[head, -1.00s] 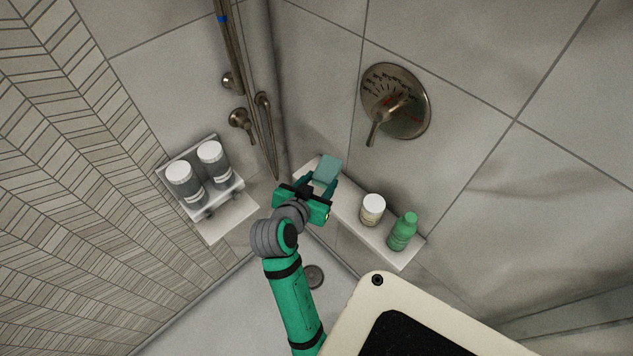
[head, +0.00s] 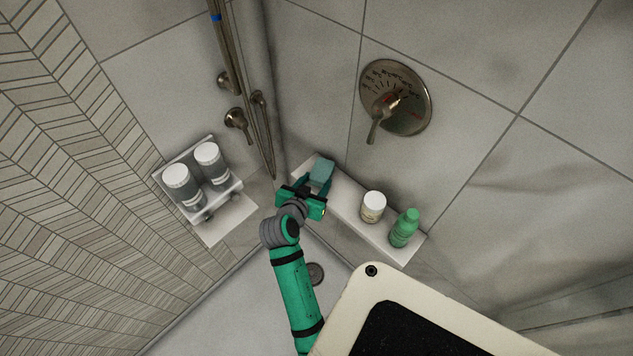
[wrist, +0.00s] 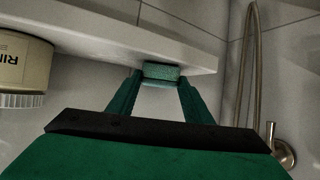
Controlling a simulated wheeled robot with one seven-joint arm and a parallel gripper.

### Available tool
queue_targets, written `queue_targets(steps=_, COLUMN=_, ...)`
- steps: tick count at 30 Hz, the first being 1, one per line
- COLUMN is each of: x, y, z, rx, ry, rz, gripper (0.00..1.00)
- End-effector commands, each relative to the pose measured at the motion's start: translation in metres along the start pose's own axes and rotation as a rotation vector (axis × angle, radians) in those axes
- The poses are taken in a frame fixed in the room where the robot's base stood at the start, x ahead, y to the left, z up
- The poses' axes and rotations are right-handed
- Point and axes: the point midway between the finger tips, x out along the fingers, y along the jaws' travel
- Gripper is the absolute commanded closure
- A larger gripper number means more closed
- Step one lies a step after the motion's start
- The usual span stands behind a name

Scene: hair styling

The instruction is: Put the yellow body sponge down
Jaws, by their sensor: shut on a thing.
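The sponge is a small teal block, not yellow, in the head view (head: 321,171) and in the wrist view (wrist: 161,72). My gripper (head: 317,182) is shut on it, with one finger on each side; both fingers also show in the wrist view (wrist: 160,84). The sponge is at the far left end of the white wall shelf (head: 345,196), over its surface in the head view. The wrist view is upside down and shows the sponge against or very near the shelf (wrist: 105,32). I cannot tell whether they touch.
A white-capped jar (head: 373,207) and a green bottle (head: 405,228) stand on the shelf's right part. A rack with two grey bottles (head: 196,180) is on the left wall. A shower hose (head: 262,130) hangs in the corner. Bare shelf lies between sponge and jar.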

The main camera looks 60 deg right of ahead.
Motion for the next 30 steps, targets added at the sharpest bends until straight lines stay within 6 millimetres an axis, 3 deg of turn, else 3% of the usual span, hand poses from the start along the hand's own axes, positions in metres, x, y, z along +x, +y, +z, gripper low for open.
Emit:
queue_targets(steps=7, x=0.001, y=0.000, z=0.002, rx=0.000, ry=0.000, rz=-0.001, gripper=0.69)
queue_targets(steps=8, x=0.001, y=0.000, z=0.002, rx=0.000, ry=0.001, rz=-0.001, gripper=0.50)
queue_targets(steps=10, x=0.001, y=0.001, z=0.002, rx=0.001, ry=0.001, rz=0.001, gripper=0.36)
queue_targets(steps=21, x=-0.001, y=0.001, z=-0.002, rx=0.002, ry=0.001, rz=0.002, gripper=0.36)
queue_targets(steps=26, x=-0.021, y=0.000, z=0.000, rx=0.000, ry=0.001, rz=-0.001, gripper=0.36)
queue_targets(steps=30, x=-0.049, y=0.000, z=-0.001, rx=0.000, ry=0.001, rz=-0.002, gripper=0.36)
